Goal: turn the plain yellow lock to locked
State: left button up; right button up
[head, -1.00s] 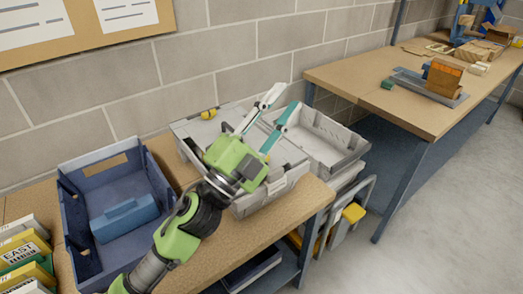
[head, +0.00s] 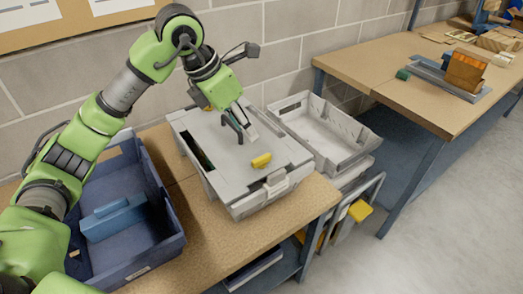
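A grey case (head: 205,133) with a flat lid lies on the near wooden table. One yellow lock (head: 261,160) sits on the lid near its front edge, in plain sight. Another small yellow piece (head: 208,108) shows at the back left of the lid, partly hidden by my gripper. I cannot make out markings on either. My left gripper (head: 247,137) points down over the middle of the lid, behind the front lock and apart from it. Its fingers stand apart with nothing between them. My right gripper is not in view.
A blue bin (head: 160,190) with a blue box (head: 113,218) stands left of the case. An empty grey tray (head: 320,130) is right of it. A second bench (head: 400,80) with wooden blocks stands at the back right. Open floor lies at the right.

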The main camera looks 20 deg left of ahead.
aim_at(261, 158)
pick_arm(q)
jog(key=p+x, duration=0.1)
jog(key=x, duration=0.3)
jog(key=p+x, duration=0.1)
jog(key=x, duration=0.3)
jog(key=a+p+x, duration=0.1)
jog(key=x, duration=0.3)
jog(key=shift+f, duration=0.3)
jog(key=shift+w+f, duration=0.2)
jog(key=shift+f, duration=0.3)
grip_shut()
